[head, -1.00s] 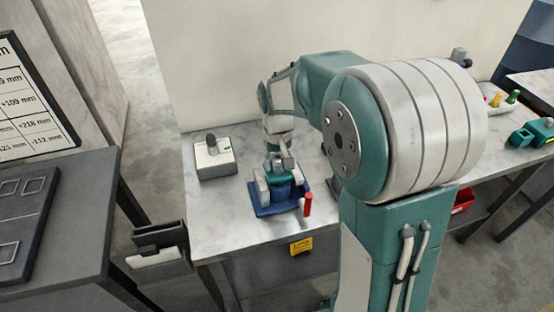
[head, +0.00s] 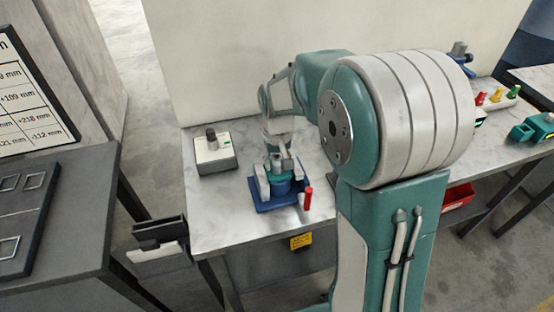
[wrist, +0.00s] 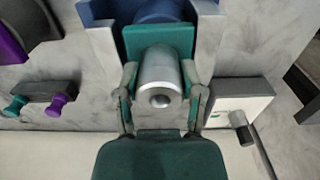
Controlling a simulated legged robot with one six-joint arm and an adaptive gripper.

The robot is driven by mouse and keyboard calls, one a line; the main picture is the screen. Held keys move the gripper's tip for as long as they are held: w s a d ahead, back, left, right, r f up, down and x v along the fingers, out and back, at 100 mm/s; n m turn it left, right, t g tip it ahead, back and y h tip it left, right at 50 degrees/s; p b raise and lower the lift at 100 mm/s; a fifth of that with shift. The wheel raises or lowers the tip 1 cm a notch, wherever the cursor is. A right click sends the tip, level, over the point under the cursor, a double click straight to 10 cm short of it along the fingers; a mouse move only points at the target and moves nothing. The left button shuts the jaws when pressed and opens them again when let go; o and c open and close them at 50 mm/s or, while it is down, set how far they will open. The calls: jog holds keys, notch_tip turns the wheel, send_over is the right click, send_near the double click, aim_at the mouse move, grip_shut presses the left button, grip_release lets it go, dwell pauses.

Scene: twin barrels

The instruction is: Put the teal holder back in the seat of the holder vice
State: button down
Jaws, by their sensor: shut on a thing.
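The holder vice, with a blue base (head: 262,204), grey jaws and a red handle (head: 308,198), stands on the marble-topped bench. The teal holder (head: 290,174) is over a blue round part between the vice jaws. In the wrist view the holder (wrist: 184,38) is a teal block with a silver cylinder (wrist: 160,68) pointing at the camera. My gripper (head: 278,156) reaches down from above. In the wrist view my gripper (wrist: 161,92) has its fingers on both sides of the cylinder, shut on the holder. Whether the holder is fully down in the seat is hidden.
A white box with a dark knob (head: 214,152) stands left of the vice. A yellow tag (head: 300,242) hangs at the bench's front edge. A rack of coloured pieces (head: 497,97) and a teal object (head: 524,132) are far right. A dark table (head: 60,220) is at left.

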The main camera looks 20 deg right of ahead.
jog(key=shift+f, duration=0.15)
jog(key=shift+c, duration=0.6)
grip_release()
notch_tip(320, 180, up, 12)
dwell(0.4)
jog(key=s+r+t, duration=0.2)
jog(key=s+t, duration=0.3)
jog(key=s, duration=1.6)
jog(key=shift+t, duration=0.3)
